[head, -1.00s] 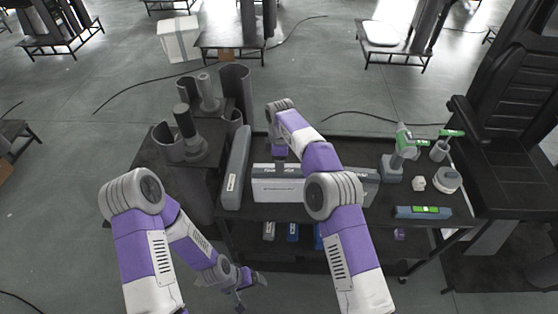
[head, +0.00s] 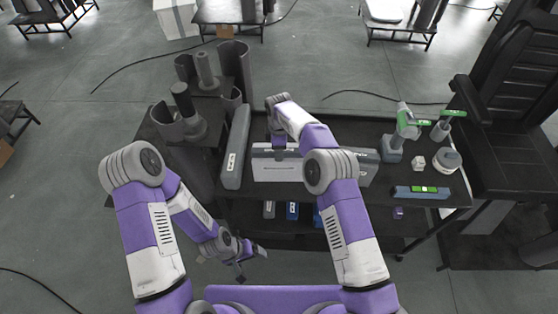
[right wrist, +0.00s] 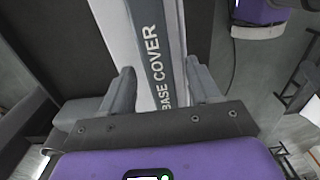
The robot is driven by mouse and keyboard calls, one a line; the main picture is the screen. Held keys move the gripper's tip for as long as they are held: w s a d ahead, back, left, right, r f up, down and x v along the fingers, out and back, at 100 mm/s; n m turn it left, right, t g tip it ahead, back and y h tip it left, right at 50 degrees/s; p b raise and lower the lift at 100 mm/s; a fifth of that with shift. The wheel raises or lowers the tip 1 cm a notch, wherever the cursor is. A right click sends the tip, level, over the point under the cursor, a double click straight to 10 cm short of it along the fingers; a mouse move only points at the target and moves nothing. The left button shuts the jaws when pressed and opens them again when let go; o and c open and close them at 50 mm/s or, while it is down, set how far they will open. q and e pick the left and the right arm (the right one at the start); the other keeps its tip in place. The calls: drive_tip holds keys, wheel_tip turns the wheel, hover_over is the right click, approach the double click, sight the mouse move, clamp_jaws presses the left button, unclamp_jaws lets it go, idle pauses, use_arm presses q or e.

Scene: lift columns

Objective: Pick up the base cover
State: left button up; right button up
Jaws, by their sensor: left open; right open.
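The base cover is a long pale box (head: 278,172) on the middle of the dark table. In the right wrist view its dark edge strip reads "BASE COVER" (right wrist: 152,55). My right gripper (head: 278,141) is at its top edge in the head view. In the right wrist view the two fingers of my right gripper (right wrist: 160,88) stand apart, one on each side of the cover; I cannot tell whether they touch it. The right fingertips are hard to see in the head view. My left gripper (head: 250,263) is open and empty, low in front of the table, away from the cover.
A long grey case (head: 236,148) stands close left of the cover. A green-and-grey drill (head: 398,135), a white round part (head: 447,161) and a blue level (head: 420,192) are at right.

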clamp_jaws()
drive_tip(key=shift+r, duration=0.1)
idle(0.3)
wheel_tip(320, 180, up, 12)
drive_tip(key=p, duration=0.2)
drive_tip(key=shift+p, duration=0.3)
idle(0.4)
